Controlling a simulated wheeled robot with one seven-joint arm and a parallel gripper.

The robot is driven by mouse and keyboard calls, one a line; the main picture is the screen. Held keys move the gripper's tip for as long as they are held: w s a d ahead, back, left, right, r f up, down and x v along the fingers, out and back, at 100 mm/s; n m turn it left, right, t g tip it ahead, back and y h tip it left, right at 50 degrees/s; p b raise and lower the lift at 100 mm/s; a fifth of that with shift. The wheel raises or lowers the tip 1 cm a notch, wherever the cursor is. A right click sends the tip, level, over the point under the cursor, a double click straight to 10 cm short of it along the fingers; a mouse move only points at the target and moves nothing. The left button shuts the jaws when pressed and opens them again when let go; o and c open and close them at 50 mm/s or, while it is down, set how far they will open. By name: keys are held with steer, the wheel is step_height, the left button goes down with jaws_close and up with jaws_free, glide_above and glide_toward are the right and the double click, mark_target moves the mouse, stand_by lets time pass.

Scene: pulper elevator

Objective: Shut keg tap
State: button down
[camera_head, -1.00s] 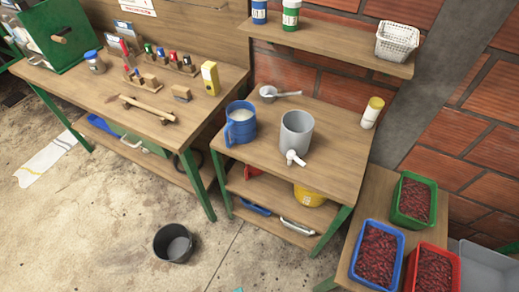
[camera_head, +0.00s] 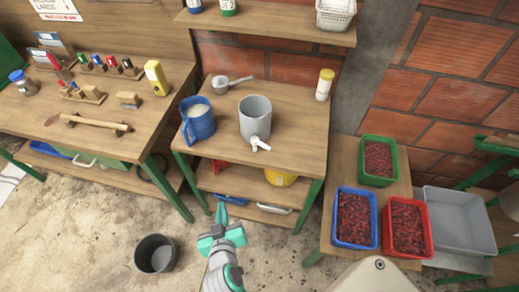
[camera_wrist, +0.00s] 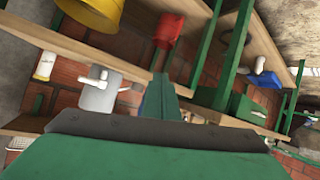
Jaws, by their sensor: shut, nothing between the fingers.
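The grey keg (camera_head: 255,116) stands upright on the middle table, with its white tap (camera_head: 260,144) at the lower front, pointing toward me and to the right. In the wrist view the keg (camera_wrist: 100,97) appears tilted, with the white tap (camera_wrist: 97,77) at its side. I cannot tell from the handle whether the tap is open or shut. My gripper (camera_head: 221,215) is shut and empty, in front of the middle table and below its top, apart from the keg and tap. The wrist view shows the green gripper (camera_wrist: 160,88) close up.
A blue jug (camera_head: 198,122) stands left of the keg, with a metal scoop (camera_head: 222,85) behind. A yellow-lidded jar (camera_head: 324,85) is at the back right. A grey bucket (camera_head: 156,254) is on the floor. Red-filled crates (camera_head: 354,218) stand on the right bench. The tabletop around the tap is clear.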

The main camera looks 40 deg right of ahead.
steer(key=w+d+r+m+g+h, duration=0.3)
steer(key=w+d+r+m+h, duration=0.15)
steer(key=d+r, duration=0.25)
steer(key=m+g, duration=0.4)
steer(key=m, duration=0.3)
glide_toward(264, 147)
steer(key=x, duration=0.6)
steer(key=shift+w+d+f, duration=0.1)
steer(key=shift+d+f, duration=0.05)
steer(key=shift+w, duration=0.1)
